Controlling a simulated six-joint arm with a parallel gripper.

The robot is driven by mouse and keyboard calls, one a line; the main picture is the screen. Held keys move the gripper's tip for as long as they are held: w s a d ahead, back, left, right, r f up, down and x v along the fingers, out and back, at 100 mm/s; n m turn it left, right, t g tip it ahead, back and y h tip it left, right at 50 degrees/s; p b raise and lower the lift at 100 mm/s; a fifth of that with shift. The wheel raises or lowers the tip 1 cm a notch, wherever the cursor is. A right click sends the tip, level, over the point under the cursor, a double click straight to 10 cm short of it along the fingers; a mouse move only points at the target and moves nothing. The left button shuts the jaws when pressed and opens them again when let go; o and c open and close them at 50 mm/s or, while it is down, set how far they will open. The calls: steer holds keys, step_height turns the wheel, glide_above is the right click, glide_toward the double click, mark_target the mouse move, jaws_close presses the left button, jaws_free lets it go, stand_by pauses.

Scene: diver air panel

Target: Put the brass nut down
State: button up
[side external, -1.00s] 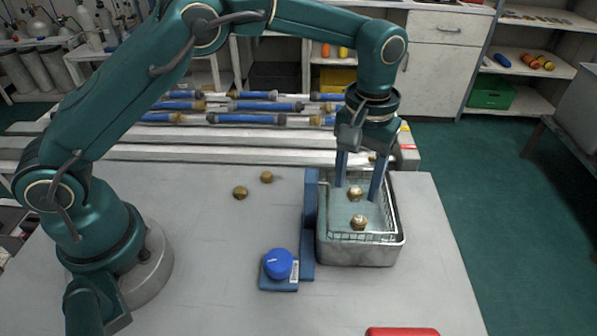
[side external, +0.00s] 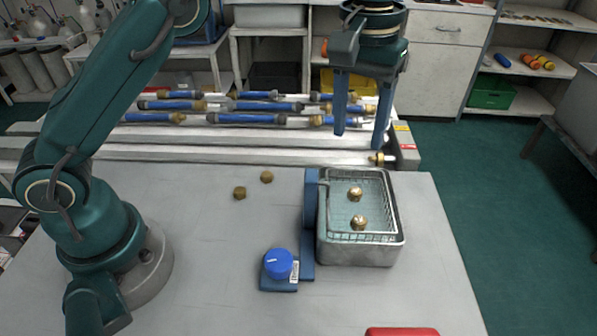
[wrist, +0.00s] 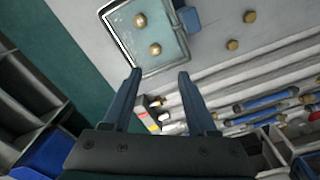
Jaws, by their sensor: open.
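Two brass nuts lie apart in the wire basket of the metal tray (side external: 361,256): one towards the back (side external: 355,194) and one towards the front (side external: 359,223). Both also show in the wrist view, one (wrist: 140,20) beyond the other (wrist: 155,49). Two more brass nuts lie on the bench left of the tray, one (side external: 240,193) nearer and one (side external: 266,177) farther back. My gripper (side external: 360,140) is open and empty, raised above and behind the tray. In the wrist view its fingers (wrist: 160,74) are spread with nothing between them.
A blue knob (side external: 278,264) on a blue base stands at the tray's front left. Rails and blue cylinders (side external: 246,118) lie behind the bench. A red object (side external: 402,331) sits at the front edge. The bench left of the tray is mostly clear.

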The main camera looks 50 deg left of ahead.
steer(key=s+a+r+t, duration=0.2)
steer(key=s+a+r, duration=0.2)
steer(key=r, duration=0.1)
steer(key=s+a+f+m+t, duration=0.1)
steer(key=s+a+f, duration=0.1)
steer(key=s, duration=0.5)
steer(key=s+a+f+m+t, duration=0.1)
steer(key=s+a+f+t, duration=0.1)
steer(key=s+a, duration=0.2)
steer(key=s, duration=0.3)
steer(key=shift+s+a+f+m, duration=0.15)
steer(key=shift+a+f+m, duration=0.1)
steer(key=shift+f+m, duration=0.15)
